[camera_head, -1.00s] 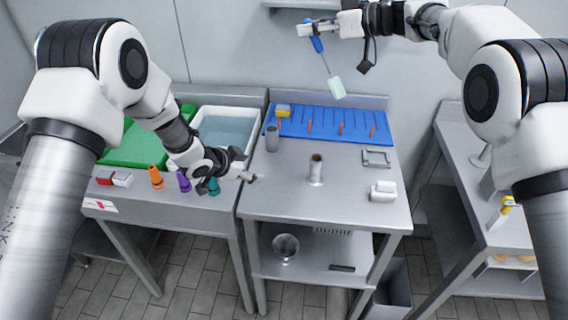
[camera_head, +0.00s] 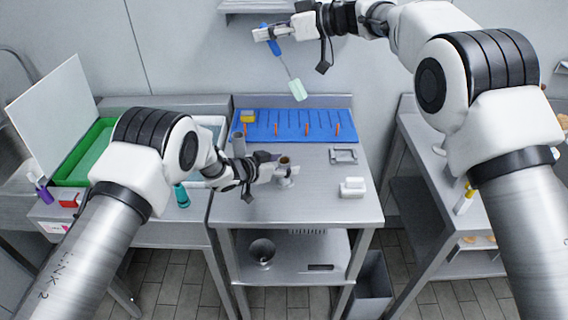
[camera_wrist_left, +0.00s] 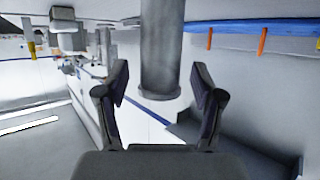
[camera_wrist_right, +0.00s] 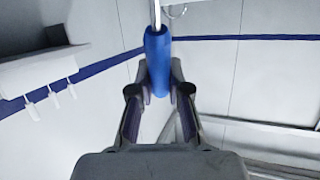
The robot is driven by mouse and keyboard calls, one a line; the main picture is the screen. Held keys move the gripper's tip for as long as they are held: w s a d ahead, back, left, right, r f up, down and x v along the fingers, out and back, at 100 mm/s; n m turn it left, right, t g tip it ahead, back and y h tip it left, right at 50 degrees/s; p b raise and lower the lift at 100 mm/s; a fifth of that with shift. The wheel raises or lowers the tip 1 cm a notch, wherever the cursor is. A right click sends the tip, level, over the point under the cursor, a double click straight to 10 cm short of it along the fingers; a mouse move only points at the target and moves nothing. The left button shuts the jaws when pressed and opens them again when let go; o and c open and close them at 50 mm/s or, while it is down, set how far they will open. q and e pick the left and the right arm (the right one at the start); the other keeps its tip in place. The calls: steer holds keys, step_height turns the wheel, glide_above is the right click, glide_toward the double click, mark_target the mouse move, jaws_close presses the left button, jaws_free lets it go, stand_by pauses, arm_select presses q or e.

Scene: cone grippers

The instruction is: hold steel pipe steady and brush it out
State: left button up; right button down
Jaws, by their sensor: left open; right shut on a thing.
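The steel pipe (camera_head: 285,161) stands upright on the metal table, its open top brownish inside. Its lower part is partly hidden by my left gripper (camera_head: 274,172). In the left wrist view the pipe (camera_wrist_left: 160,50) is between or just ahead of the two open fingers (camera_wrist_left: 160,100), with gaps on both sides. My right gripper (camera_head: 268,33) is shut on the blue handle of the brush (camera_head: 274,47), high above the table's back. The brush's pale green head (camera_head: 298,90) hangs down. The blue handle (camera_wrist_right: 158,60) also shows in the right wrist view.
A second grey cylinder (camera_head: 239,145) stands behind my left wrist. A blue rack (camera_head: 290,125) with orange pegs and a yellow block (camera_head: 248,116) lies at the back. A square metal frame (camera_head: 344,156) and a white block (camera_head: 352,187) are at the right. The front tabletop is clear.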

arm_select(q)
steer(key=shift+w+d, duration=0.1)
steer(key=shift+c, duration=1.3)
jaws_close()
steer(key=shift+n+t+y, duration=0.7)
steer(key=shift+n+y, duration=0.1)
